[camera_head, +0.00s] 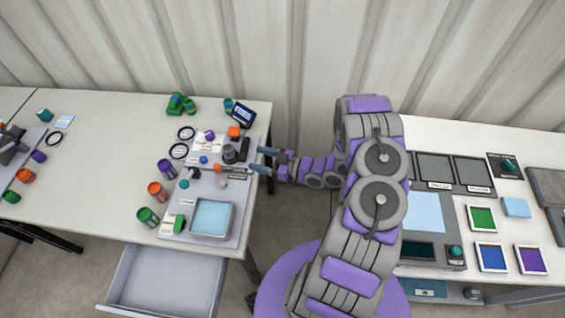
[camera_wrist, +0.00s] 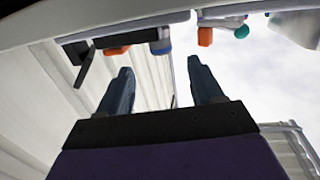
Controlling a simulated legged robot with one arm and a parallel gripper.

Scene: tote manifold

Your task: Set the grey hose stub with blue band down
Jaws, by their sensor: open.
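My gripper (camera_head: 263,160) is open at the right edge of the left table, its two blue-grey fingers pointing left over the grey board. In the wrist view the fingers (camera_wrist: 158,88) stand wide apart with nothing between them. A small grey piece with a blue band (camera_wrist: 160,42), which looks like the hose stub, shows beyond the fingertips, apart from them and partly cut off by the table edge. In the head view a dark grey cylinder (camera_head: 229,154) and a grey upright piece (camera_head: 243,149) stand close left of the fingers; the blue band cannot be made out there.
An orange block (camera_head: 234,132) and a small screen (camera_head: 243,114) stand behind. A light-blue tray (camera_head: 212,217) lies in front, above an open drawer (camera_head: 165,279). Several coloured cans line the board's left side. A second table with panels (camera_head: 483,218) stands right.

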